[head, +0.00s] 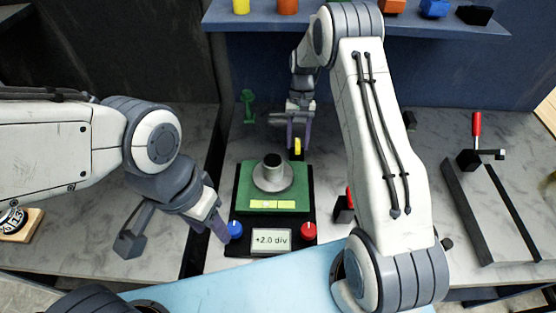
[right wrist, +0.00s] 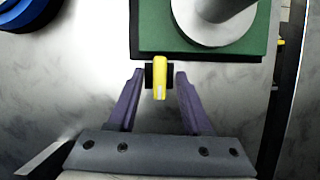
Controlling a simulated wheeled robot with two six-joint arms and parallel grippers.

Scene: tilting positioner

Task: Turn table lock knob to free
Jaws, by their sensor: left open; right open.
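The positioner's green tilting table (head: 245,186) sits on a black base in the head view, with a grey disc and dark post (head: 272,172) on it. A yellow bar-shaped knob (head: 297,146) with black sides is at its far edge, taken as the lock knob. It also shows in the right wrist view (right wrist: 159,78). My right gripper (head: 298,148) is open with its purple fingers on either side of this knob; gaps show on both sides (right wrist: 155,76). My left gripper (head: 222,232) is open at the blue knob (head: 235,229); its finger partly overlaps that knob.
A red knob (head: 309,230) and a display (head: 271,240) reading +2.0 div are on the front of the base. A yellow-green level strip (head: 272,204) lies on the table. A red-handled clamp (head: 477,135) stands at right. A shelf (head: 300,20) with coloured blocks runs along the back.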

